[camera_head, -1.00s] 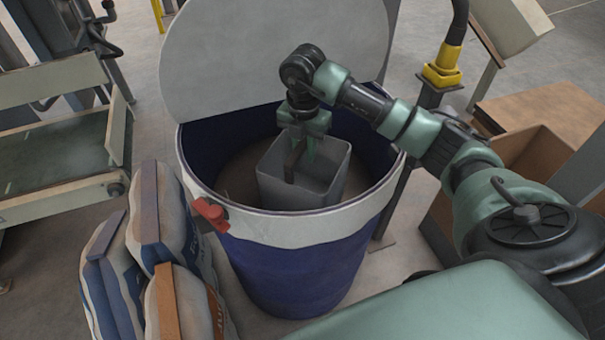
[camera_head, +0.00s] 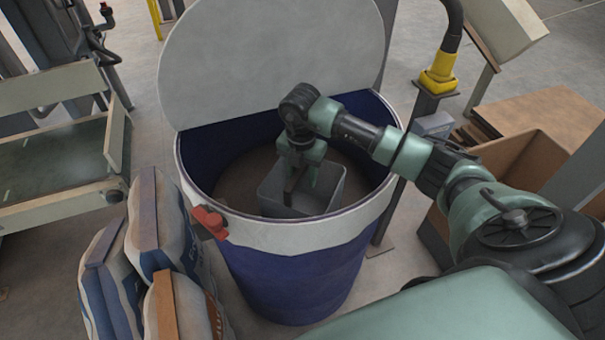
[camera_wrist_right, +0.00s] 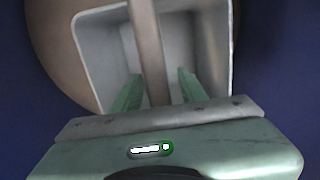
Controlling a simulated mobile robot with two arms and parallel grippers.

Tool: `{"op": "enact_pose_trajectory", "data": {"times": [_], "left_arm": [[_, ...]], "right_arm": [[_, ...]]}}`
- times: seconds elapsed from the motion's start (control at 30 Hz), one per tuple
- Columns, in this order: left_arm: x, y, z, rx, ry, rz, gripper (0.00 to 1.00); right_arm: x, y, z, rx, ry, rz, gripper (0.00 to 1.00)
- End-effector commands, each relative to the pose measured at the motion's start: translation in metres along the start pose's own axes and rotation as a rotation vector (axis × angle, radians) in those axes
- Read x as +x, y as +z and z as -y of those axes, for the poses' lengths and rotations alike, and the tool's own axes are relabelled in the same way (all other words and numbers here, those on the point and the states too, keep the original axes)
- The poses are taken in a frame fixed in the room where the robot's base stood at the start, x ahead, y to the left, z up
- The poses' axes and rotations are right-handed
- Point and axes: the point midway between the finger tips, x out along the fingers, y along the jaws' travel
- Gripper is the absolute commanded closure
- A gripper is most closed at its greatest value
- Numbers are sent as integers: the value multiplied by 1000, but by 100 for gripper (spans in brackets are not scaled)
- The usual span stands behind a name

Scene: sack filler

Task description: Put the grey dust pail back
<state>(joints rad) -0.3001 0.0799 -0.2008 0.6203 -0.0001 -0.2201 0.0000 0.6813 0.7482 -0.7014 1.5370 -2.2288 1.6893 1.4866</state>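The grey dust pail (camera_head: 328,193) sits low inside the blue drum (camera_head: 290,262), its open mouth facing up. It also shows in the wrist view (camera_wrist_right: 205,50), with its bar handle (camera_wrist_right: 148,45) crossing above the mouth. My right gripper (camera_head: 302,182) reaches down into the drum over the pail. In the wrist view its two fingers (camera_wrist_right: 160,88) stand apart on either side of the handle, with a gap showing at the right finger. The pail's underside and its contact with the brown material in the drum (camera_head: 240,172) are hidden. My left gripper is not in view.
The drum's pale round lid (camera_head: 270,60) stands raised behind it. A red latch (camera_head: 210,221) sticks out at the rim. Filled sacks (camera_head: 155,260) stand at left, a conveyor-like frame (camera_head: 60,190) beyond. A yellow-collared post (camera_head: 438,75) and cardboard box (camera_head: 520,160) are at right.

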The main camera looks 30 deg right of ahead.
Motion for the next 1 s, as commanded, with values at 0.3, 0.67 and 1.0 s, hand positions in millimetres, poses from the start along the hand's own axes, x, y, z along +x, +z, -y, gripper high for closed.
{"op": "enact_pose_trajectory", "data": {"times": [0.3, 0.67, 1.0], "left_arm": [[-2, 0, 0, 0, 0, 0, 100], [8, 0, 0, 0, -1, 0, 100], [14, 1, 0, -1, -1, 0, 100]], "right_arm": [[-3, 0, 0, 0, 1, 0, 58], [-60, 1, -1, -1, 6, 4, 58], [-116, 1, -1, 1, 3, 1, 58]]}}
